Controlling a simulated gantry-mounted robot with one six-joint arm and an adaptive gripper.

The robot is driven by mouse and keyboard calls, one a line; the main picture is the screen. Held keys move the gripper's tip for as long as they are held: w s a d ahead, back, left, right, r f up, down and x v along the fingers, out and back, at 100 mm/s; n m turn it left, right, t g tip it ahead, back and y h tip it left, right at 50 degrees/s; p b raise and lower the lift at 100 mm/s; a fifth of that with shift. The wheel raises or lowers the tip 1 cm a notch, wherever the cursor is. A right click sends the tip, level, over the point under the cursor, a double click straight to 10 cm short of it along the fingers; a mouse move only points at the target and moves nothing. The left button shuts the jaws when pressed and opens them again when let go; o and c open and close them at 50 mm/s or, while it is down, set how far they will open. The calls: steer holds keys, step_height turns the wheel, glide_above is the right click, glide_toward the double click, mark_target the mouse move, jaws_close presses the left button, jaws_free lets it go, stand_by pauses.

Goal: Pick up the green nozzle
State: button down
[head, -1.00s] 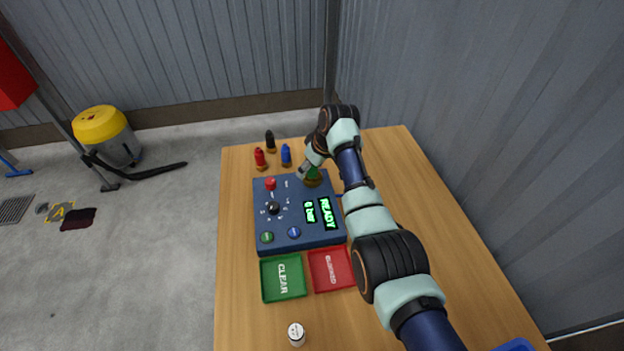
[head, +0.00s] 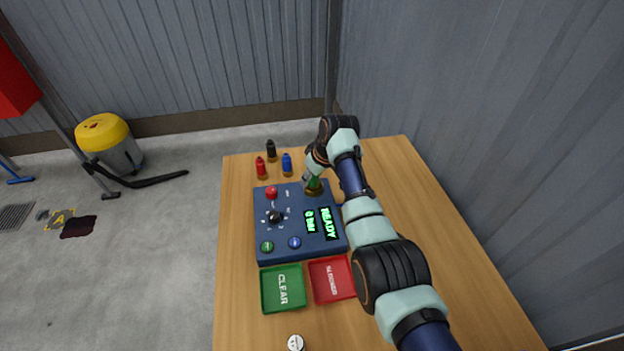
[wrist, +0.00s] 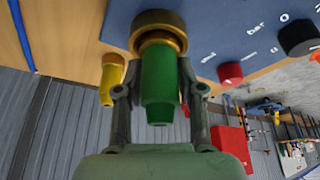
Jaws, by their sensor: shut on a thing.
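The green nozzle (head: 314,185) has a brass collar and shows at the upper right corner of the blue control panel (head: 262,218). In the wrist view the green nozzle (wrist: 159,85) is between the two fingers of my gripper (wrist: 160,92), which are shut on its sides. My gripper (head: 310,177) also shows in the head view, partly covering the nozzle. The brass collar overlaps the blue panel in the wrist view. I cannot tell whether the nozzle touches the panel or is clear of it.
Red (head: 261,168), blue (head: 287,164) and black (head: 271,151) nozzles stand beyond the panel. A yellow nozzle (wrist: 110,78) shows beside the green one in the wrist view. A green tray (head: 283,306) and a red tray (head: 351,294) lie in front. The table's right side is clear.

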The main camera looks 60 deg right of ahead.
step_height(320, 180, up, 20)
steer(key=p, duration=0.5)
steer(key=shift+f+p, duration=0.2)
steer(key=shift+p, duration=0.1)
